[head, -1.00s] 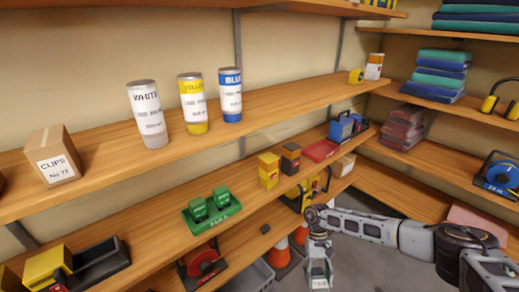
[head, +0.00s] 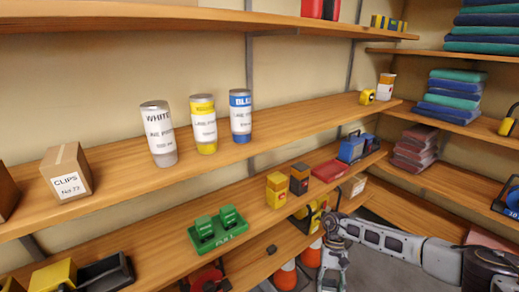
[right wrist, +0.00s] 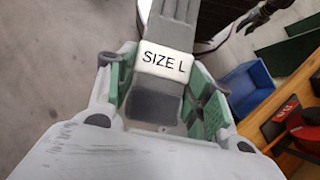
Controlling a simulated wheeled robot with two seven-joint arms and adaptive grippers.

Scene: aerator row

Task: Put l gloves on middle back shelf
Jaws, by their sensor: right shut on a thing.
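The size L gloves (right wrist: 155,103) are a grey bundle with a white "SIZE L" label. In the right wrist view they sit between the green-padded fingers of my right gripper (right wrist: 165,82), which is shut on them. In the head view my right gripper (head: 332,274) hangs at the bottom edge, in front of the lower back shelves, and the gloves cannot be made out there. The back wall carries a shelf with cans (head: 290,124) and a shelf below it (head: 150,250). My left gripper is out of view.
White (head: 159,135), yellow (head: 203,125) and blue (head: 240,117) cans and a clips box (head: 67,172) stand on the can shelf. Below are a green tray (head: 218,231), yellow (head: 277,190) and dark (head: 299,179) boxes. Bare board shows right of the blue can. Orange cones (head: 286,275) stand low.

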